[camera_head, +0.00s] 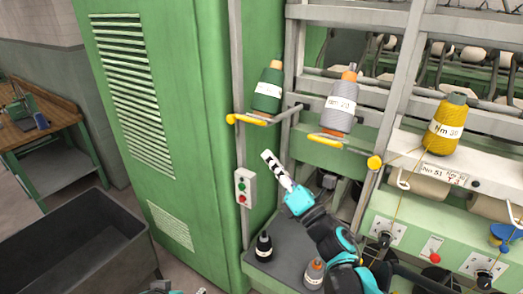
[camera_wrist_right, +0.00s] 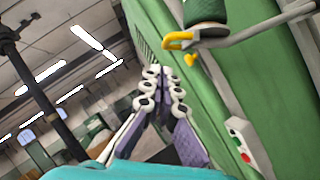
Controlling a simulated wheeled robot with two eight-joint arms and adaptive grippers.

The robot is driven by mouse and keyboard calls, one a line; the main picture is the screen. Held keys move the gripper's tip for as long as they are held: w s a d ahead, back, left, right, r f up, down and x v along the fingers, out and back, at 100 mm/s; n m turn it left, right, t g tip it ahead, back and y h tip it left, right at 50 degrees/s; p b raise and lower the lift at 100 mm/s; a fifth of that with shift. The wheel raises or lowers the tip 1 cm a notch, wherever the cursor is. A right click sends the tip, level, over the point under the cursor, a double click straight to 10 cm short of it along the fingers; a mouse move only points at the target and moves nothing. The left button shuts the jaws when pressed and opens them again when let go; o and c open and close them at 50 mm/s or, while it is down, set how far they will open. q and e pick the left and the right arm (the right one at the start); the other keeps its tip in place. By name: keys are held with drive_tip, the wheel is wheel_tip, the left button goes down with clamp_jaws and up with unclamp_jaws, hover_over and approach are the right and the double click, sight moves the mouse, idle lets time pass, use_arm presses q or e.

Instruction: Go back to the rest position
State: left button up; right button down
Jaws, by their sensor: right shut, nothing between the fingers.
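My right gripper (camera_head: 267,156) reaches up from the lower right in the head view, in front of the spinning frame and left of its posts. Its white-and-black fingers are shut with nothing between them. In the right wrist view, the fingers (camera_wrist_right: 164,74) run up close together, beside the green cabinet side. Small teal, dark and white bits at the bottom edge of the head view look like part of my left arm (camera_head: 178,291); whether its gripper is open or shut does not show.
Green (camera_head: 267,92), grey (camera_head: 341,102) and yellow (camera_head: 443,128) bobbins stand on the spinning frame. A black bobbin (camera_head: 264,247) and a grey-brown one (camera_head: 314,273) stand on a dark shelf below. A button box (camera_head: 244,187), green cabinet (camera_head: 190,130), dark bin (camera_head: 75,245) and workbench (camera_head: 45,128) are near.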

drive_tip(key=s+d+f+m+g+h+b, duration=0.15)
drive_tip(key=d+f+m+h+b, duration=0.25)
drive_tip(key=d+f+m+h, duration=0.55)
drive_tip(key=s+d+f+m+g+h+b, duration=0.15)
drive_tip(key=d+f+m+h+b, duration=0.35)
drive_tip(key=f+m, duration=0.5)
use_arm(q)
wheel_tip(320, 180, down, 15)
drive_tip(key=b, duration=0.5)
drive_tip(key=shift+w+r, duration=0.2)
drive_tip(key=shift+w, duration=0.05)
drive_tip(key=shift+c, duration=0.4)
use_arm(e)
drive_tip(key=s+a+f+m+g+y, duration=0.2)
drive_tip(key=s+f+m+g, duration=0.7)
drive_tip(key=s+f+m, duration=0.4)
drive_tip(key=s+f, duration=0.3)
drive_tip(key=f, duration=0.3)
drive_tip(key=shift+s+a+f+y, duration=0.2)
drive_tip(key=shift+s+a+y, duration=0.15)
